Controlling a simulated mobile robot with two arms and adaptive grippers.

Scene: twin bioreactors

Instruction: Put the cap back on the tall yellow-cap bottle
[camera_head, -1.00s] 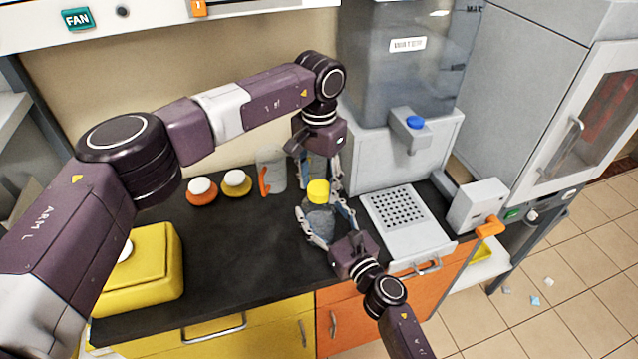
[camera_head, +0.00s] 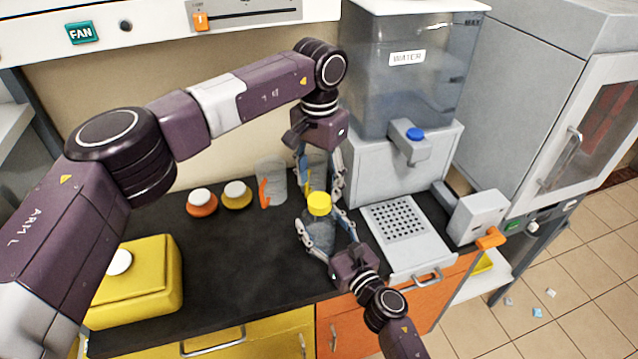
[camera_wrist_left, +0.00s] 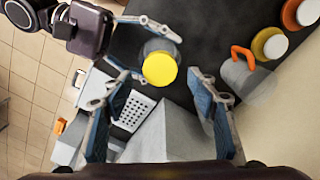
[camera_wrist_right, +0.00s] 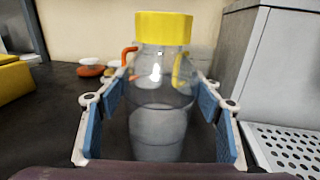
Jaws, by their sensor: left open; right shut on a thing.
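The tall clear bottle (camera_head: 319,236) stands upright near the front of the black counter. Its yellow cap (camera_head: 319,202) sits level on its mouth, also in the right wrist view (camera_wrist_right: 163,27). My right gripper (camera_head: 325,224) is shut around the bottle's body, a finger on each side below the cap. My left gripper (camera_head: 322,189) points down over the bottle, open and empty. In the left wrist view the cap (camera_wrist_left: 159,69) shows in the gap between its spread fingers, apart from both. Whether the cap is fully tightened cannot be told.
A clear jug with an orange handle (camera_head: 271,180) stands behind the bottle; another is partly hidden behind my left gripper. Orange (camera_head: 202,203) and yellow (camera_head: 237,194) white-topped items sit left. The water dispenser (camera_head: 395,150) and perforated tray (camera_head: 405,222) are at right. The middle-left counter is clear.

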